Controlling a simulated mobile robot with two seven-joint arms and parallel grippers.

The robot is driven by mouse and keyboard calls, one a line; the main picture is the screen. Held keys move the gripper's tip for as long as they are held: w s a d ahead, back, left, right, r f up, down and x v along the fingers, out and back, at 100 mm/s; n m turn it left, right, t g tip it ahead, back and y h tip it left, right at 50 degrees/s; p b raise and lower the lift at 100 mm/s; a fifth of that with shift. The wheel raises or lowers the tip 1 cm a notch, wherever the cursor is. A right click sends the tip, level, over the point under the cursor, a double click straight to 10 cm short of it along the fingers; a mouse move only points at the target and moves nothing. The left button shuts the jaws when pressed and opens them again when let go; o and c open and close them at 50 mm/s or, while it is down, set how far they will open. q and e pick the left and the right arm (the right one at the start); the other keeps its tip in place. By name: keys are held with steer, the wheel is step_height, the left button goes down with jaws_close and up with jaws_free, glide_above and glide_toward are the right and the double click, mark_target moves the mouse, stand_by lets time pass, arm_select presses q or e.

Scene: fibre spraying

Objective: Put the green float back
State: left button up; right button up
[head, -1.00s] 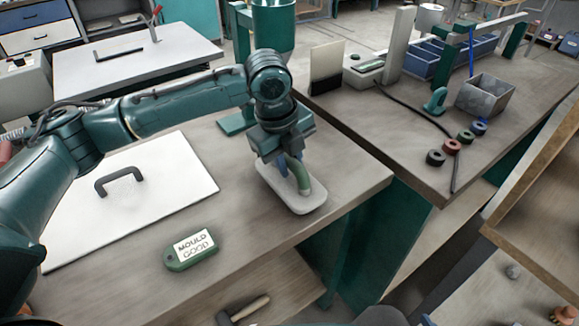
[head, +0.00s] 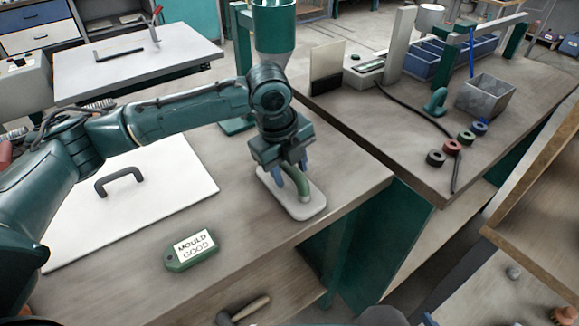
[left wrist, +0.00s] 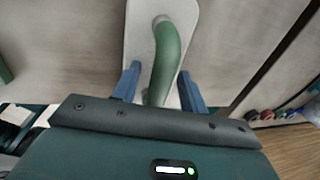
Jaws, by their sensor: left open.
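The green float has a pale grey flat plate (head: 302,211) and a curved green handle (head: 301,184). It lies flat on the near bench, close to its right edge. My left gripper (head: 291,187) is directly above the float, pointing down. In the left wrist view the blue fingers (left wrist: 158,92) are open, one on each side of the green handle (left wrist: 166,55), with gaps between them and it. Part of the plate is hidden behind the gripper. My right gripper is not in view.
A white board with a dark handle (head: 120,180) lies left on the bench (head: 235,255). A green tag reading "MOULD GOOD" (head: 192,250) lies in front, with a hammer (head: 243,308) below the bench edge. A green stand (head: 238,125) is behind. Another bench (head: 400,115) is at right.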

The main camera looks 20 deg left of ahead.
arm_select(q)
step_height(320, 180, up, 12)
steer(key=s+a, duration=0.1)
steer(key=s, duration=0.1)
steer(key=shift+a+p, duration=0.25)
steer(key=shift+p, duration=0.15)
